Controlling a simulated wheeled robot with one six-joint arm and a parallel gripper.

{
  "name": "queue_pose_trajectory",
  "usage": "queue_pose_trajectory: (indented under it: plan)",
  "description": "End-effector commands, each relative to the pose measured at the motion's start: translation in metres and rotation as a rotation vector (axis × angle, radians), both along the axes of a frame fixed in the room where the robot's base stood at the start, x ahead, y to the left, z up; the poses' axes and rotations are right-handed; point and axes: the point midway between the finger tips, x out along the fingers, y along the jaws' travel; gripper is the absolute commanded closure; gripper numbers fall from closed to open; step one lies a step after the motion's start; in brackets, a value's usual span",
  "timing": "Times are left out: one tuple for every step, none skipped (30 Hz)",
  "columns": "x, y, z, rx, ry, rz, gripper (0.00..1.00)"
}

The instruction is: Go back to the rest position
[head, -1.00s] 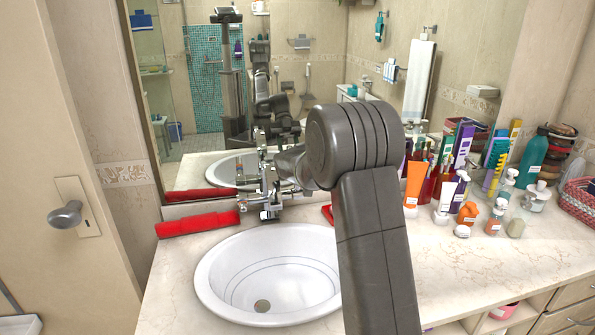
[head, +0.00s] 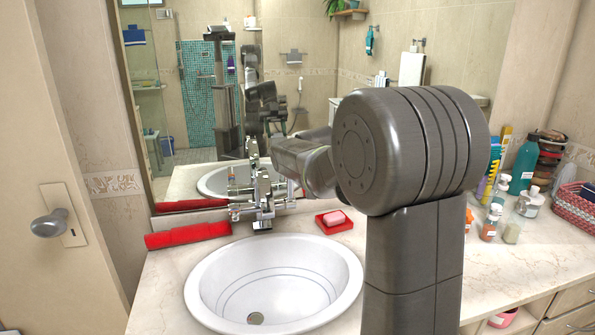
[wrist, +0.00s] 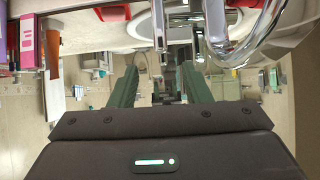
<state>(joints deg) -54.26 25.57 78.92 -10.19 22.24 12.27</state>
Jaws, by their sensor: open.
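My gripper (head: 240,200) is at the back of the counter by the chrome faucet (head: 264,210), small and partly mixed with it in the head view. In the wrist view my gripper (wrist: 160,70) has its two green fingers apart, with nothing seen held between them. The faucet's chrome spout (wrist: 250,40) shows close by at the upper right there. My dark arm fills the middle right of the head view and hides part of the counter.
The white sink (head: 205,290) lies in front of the faucet. A rolled red towel (head: 188,236) lies left, and a red dish (head: 335,227) with pink soap (head: 335,217) lies right. Bottles (head: 490,222) and a woven basket (head: 575,205) crowd the right. A mirror stands behind.

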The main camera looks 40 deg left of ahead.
Motion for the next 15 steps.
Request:
queue_pose_trajectory:
  plan:
    - [0.000, 0.000, 0.000, 0.000, 0.000, 0.000, 0.56]
    - [0.000, 0.000, 0.000, 0.000, 0.000, 0.000, 0.56]
    - [0.000, 0.000, 0.000, 0.000, 0.000, 0.000, 0.56]
    - [0.000, 0.000, 0.000, 0.000, 0.000, 0.000, 0.56]
    - [0.000, 0.000, 0.000, 0.000, 0.000, 0.000, 0.56]
    - [0.000, 0.000, 0.000, 0.000, 0.000, 0.000, 0.56]
    - [0.000, 0.000, 0.000, 0.000, 0.000, 0.000, 0.56]
    - [0.001, 0.001, 0.000, 0.000, 0.000, 0.000, 0.56]
    - [0.001, 0.002, -0.001, 0.000, 0.000, 0.000, 0.56]
    - [0.002, 0.002, -0.002, 0.000, 0.000, 0.000, 0.56]
    - [0.003, 0.004, -0.003, -0.001, 0.001, 0.000, 0.56]
    - [0.005, 0.006, -0.005, -0.001, 0.001, 0.000, 0.56]
    - [0.007, 0.008, -0.007, -0.001, 0.001, 0.000, 0.56]
    - [0.009, 0.010, -0.009, -0.001, 0.001, 0.000, 0.56]
    - [0.011, 0.013, -0.011, -0.001, 0.000, -0.001, 0.56]
